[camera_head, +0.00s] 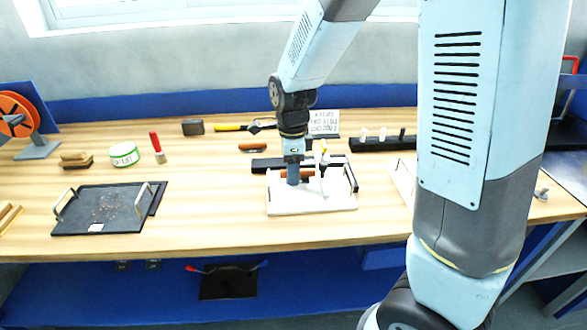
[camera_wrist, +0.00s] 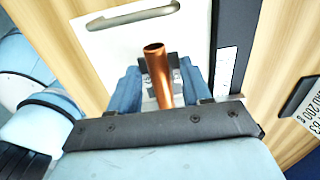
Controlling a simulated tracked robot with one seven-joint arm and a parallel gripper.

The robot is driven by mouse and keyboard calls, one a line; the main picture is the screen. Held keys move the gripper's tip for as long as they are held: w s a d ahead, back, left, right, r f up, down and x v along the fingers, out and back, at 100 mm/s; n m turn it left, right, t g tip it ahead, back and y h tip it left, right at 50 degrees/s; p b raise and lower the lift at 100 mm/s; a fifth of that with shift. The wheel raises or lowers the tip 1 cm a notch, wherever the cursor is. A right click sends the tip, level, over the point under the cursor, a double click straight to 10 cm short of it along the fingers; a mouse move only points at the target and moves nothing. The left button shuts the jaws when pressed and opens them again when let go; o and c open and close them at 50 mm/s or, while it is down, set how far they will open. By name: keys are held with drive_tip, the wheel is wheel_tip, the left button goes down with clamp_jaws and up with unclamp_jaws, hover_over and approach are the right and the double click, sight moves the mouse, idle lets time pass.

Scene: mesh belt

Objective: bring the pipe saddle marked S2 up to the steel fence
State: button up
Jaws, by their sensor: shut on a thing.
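My gripper (camera_head: 293,182) points down over a white board (camera_head: 325,205) on the bench. In the wrist view its blue fingers (camera_wrist: 158,90) are shut on a copper-coloured pipe piece (camera_wrist: 157,68). Small grey metal parts with screws show beside the pipe; I cannot tell whether they belong to a saddle or to the fingers. No S2 mark is readable. The white board with its metal handle (camera_wrist: 135,17) also shows in the wrist view. A dark bar (camera_wrist: 231,45) with a pale label runs along the board's right side. I cannot identify the steel fence with certainty.
A white upright (camera_head: 322,180) stands close to the right of my gripper. A dark tray (camera_head: 97,222) with handles lies left, with a green-white tin (camera_head: 124,155) behind it. A dark rack (camera_head: 383,144) with pegs stands back right. Bench between tray and board is clear.

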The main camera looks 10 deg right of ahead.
drive_tip(key=shift+w+a+f, duration=0.15)
drive_tip(key=shift+w+f, duration=0.4)
drive_tip(key=shift+w, duration=0.05)
drive_tip(key=shift+w+a+f, duration=0.15)
drive_tip(key=shift+w+f, duration=0.4)
drive_tip(key=shift+d, duration=0.95)
idle(1.0)
drive_tip(key=o, duration=1.4)
drive_tip(key=shift+c, duration=0.2)
drive_tip(key=shift+r, duration=0.1)
wheel_tip(320, 180, up, 12)
drive_tip(key=s+d+r+n+t, duration=0.2)
drive_tip(key=s+d+r+n, duration=0.3)
drive_tip(key=s+d+n, duration=0.2)
drive_tip(key=s+d+r+n+t, duration=0.3)
drive_tip(key=s+d+r+n, duration=0.3)
drive_tip(key=s+n, duration=0.5)
drive_tip(key=shift+s+d+t, duration=0.3)
drive_tip(key=shift+s+d, duration=0.05)
drive_tip(key=shift+d, duration=0.55)
